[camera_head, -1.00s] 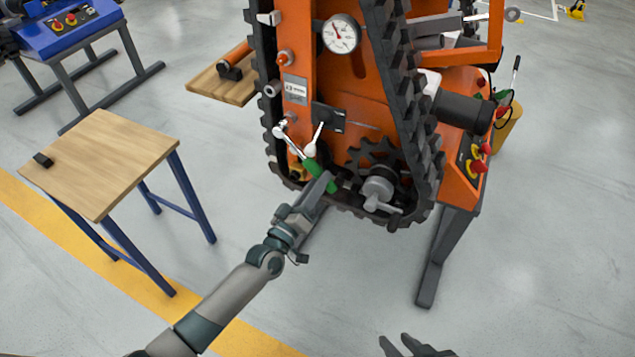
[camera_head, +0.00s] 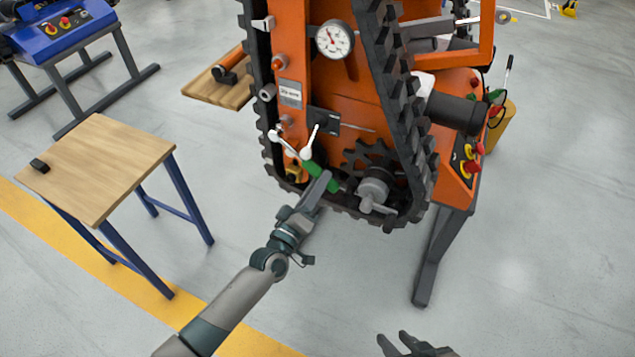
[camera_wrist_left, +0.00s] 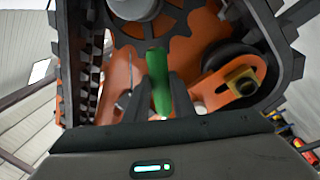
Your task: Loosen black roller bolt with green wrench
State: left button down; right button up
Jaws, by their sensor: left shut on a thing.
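My left gripper (camera_head: 322,188) is shut on the green handle of the wrench (camera_head: 314,171), at the lower front of the orange tracked carrier (camera_head: 345,105). The wrench's silver end points up and left, near a white-knobbed lever. In the left wrist view the green handle (camera_wrist_left: 158,80) stands between my two dark fingers. There, a black roller (camera_wrist_left: 228,62) sits inside the track at right, beside an orange slotted arm with a brass-coloured bolt (camera_wrist_left: 243,84). Whether the wrench touches any bolt is unclear. My right gripper (camera_head: 400,345) is empty, fingers apart, at the bottom edge.
Black toothed track (camera_head: 410,130) and a sprocket (camera_head: 372,160) with a grey hub (camera_head: 375,188) are right of my left gripper. A wooden-topped table (camera_head: 100,160) stands at left. A dial gauge (camera_head: 335,39) is above.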

pick_arm(q)
jog(key=shift+s+d+r+n, duration=0.1)
jog(key=shift+d+r+n, duration=0.2)
jog(key=shift+r+n, duration=0.15)
jog(key=shift+a+f+m, duration=0.25)
jog(key=shift+f+m, duration=0.05)
jog(key=shift+m, duration=0.15)
dwell(0.6)
jog(key=shift+r+p+v, duration=0.1)
jog(key=shift+p+v, duration=0.2)
jog(key=shift+v, duration=0.55)
jog(key=shift+r+p+v, duration=0.15)
jog(key=shift+p+v, duration=0.15)
jog(key=shift+v, duration=0.55)
jog(key=shift+s, duration=0.15)
jog(key=v, duration=0.2)
jog(key=p+v, duration=0.1)
jog(key=shift+s+r, duration=0.2)
jog(key=shift+s, duration=0.25)
